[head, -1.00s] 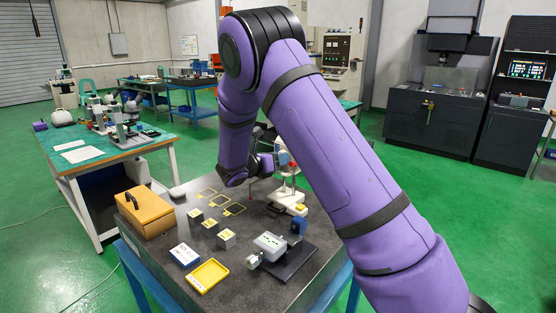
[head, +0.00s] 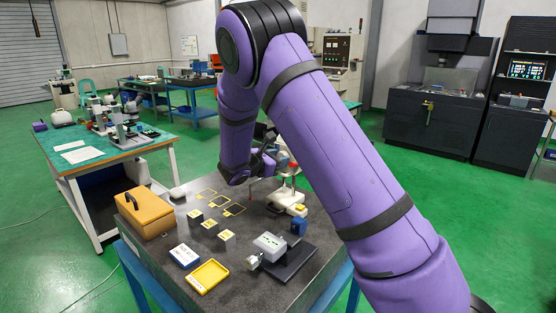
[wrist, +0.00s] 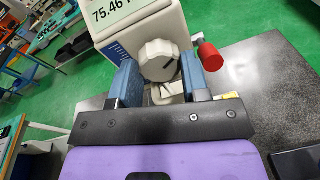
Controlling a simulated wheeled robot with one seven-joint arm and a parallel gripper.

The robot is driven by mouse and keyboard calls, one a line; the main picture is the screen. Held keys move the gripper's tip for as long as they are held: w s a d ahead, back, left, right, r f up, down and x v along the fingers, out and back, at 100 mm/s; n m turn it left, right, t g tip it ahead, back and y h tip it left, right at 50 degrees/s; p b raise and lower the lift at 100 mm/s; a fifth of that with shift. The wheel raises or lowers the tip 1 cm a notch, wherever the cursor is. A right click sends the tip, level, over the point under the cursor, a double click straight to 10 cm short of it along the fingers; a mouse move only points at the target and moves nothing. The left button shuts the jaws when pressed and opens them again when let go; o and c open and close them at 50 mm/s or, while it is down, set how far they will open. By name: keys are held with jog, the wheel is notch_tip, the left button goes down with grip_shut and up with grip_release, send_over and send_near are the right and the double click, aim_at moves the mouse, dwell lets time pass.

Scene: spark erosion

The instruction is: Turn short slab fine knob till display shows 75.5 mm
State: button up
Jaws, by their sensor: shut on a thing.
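The gauge head (wrist: 146,28) fills the upper middle of the wrist view. Its display (wrist: 117,9) reads 75.46, with the rest of the line cut off by the frame edge.
A red knob (wrist: 210,56) sticks out just right of the gripped knob. A green-topped bench (head: 100,155) stands left.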

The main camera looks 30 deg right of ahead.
jog(key=o, duration=0.6)
jog(key=shift+o, duration=0.2)
jog(key=shift+a, duration=0.1)
jog(key=v, duration=1)
jog(key=shift+s+a, duration=0.2)
jog(key=shift+a, duration=0.15)
